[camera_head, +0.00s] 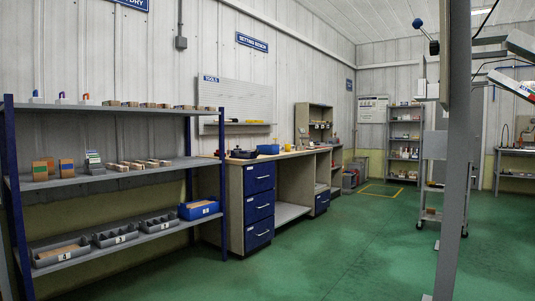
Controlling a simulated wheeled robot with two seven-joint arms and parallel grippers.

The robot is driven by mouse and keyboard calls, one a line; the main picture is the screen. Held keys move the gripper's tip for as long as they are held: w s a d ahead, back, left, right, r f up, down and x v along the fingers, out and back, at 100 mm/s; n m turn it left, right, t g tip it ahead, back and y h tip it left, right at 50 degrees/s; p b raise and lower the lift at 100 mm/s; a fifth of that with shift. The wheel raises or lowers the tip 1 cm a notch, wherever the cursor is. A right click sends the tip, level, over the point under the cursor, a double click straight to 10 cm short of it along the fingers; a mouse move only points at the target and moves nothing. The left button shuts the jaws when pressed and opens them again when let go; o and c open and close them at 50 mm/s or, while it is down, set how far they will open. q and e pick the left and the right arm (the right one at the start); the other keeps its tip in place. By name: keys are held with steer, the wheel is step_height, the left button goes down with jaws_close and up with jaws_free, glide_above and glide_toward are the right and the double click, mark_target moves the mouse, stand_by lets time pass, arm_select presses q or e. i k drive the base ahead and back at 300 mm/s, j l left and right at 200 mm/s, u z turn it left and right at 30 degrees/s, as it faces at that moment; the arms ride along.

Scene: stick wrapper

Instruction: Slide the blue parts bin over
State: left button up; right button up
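A blue parts bin (199,211) with a white label stands at the right end of the lowest shelf (150,236) of the rack on the left. Several grey bins (121,238) with number labels stand in a row to its left, with a small gap between the nearest one and the blue bin. A smaller blue container (268,149) sits on the workbench top. Neither of my grippers is in view.
The rack's blue post (222,180) stands just right of the blue bin. A workbench with blue drawers (258,205) stands beyond it. A grey post (455,160) rises at the right. The green floor (330,250) between is clear.

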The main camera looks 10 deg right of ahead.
mark_target(268, 149)
steer(key=i+z, duration=0.1)
steer(key=i, duration=0.4)
steer(key=i+z, duration=0.15)
steer(key=i, duration=0.4)
steer(key=i+j+z, duration=0.1)
steer(key=i, duration=0.4)
steer(key=i+j+z, duration=0.15)
steer(key=i, duration=0.35)
steer(key=i+j+z, duration=0.1)
steer(key=i+j, duration=0.15)
steer(key=i, duration=0.25)
steer(key=i+l+z, duration=0.15)
steer(key=i+z, duration=0.3)
steer(key=i, duration=0.3)
steer(key=i+j+z, duration=0.1)
steer(key=i+z, duration=0.35)
steer(key=i, duration=0.25)
steer(key=i+l+u, duration=0.1)
steer(key=i+u, duration=0.3)
steer(key=i+l+u, duration=0.8)
steer(key=i+j, duration=0.05)
steer(key=i, duration=0.05)
